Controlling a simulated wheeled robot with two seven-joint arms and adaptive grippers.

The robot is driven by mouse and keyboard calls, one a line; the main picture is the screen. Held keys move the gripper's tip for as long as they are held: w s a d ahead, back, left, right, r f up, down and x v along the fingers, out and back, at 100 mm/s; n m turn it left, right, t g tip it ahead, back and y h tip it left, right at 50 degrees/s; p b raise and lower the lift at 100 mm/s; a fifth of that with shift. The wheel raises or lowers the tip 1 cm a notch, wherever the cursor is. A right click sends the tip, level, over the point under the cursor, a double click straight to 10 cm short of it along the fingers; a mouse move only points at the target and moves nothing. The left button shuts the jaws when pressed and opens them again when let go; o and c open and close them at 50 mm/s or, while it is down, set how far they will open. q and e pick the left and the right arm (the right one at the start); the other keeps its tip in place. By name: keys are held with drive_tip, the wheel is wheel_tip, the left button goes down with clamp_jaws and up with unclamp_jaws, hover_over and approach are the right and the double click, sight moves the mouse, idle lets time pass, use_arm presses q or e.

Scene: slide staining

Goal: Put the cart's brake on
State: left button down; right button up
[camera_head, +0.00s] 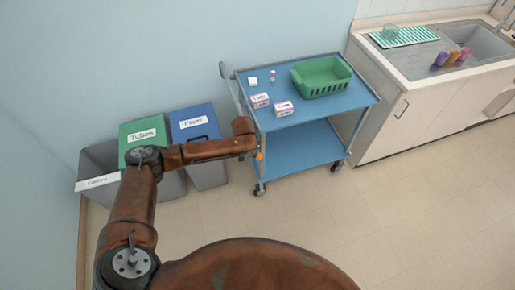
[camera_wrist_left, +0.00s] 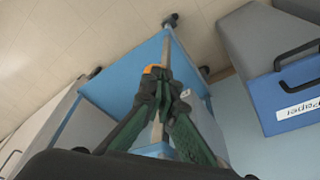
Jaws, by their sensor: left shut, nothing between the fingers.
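The cart (camera_head: 302,140) is blue with two shelves, standing on dark casters (camera_head: 259,189) beside the sink counter. A small orange piece, probably the brake lever (camera_head: 259,156), shows at its near-left leg; it also shows in the left wrist view (camera_wrist_left: 154,70). My left gripper (camera_wrist_left: 160,84) has dark green fingers brought together, shut and empty, right by the orange piece and the metal leg. Whether they touch it I cannot tell. In the head view my left wrist partly covers this leg. My right gripper is not in view.
The cart's top holds a green basket (camera_head: 321,78), small boxes (camera_head: 284,108) and a little bottle (camera_head: 273,76). Blue (camera_head: 197,124), green (camera_head: 141,133) and grey (camera_head: 98,160) bins stand left along the wall. The floor in front is clear.

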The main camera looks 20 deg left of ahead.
use_arm(q)
drive_tip(key=v, duration=1.2)
drive_tip(key=shift+f, duration=0.15)
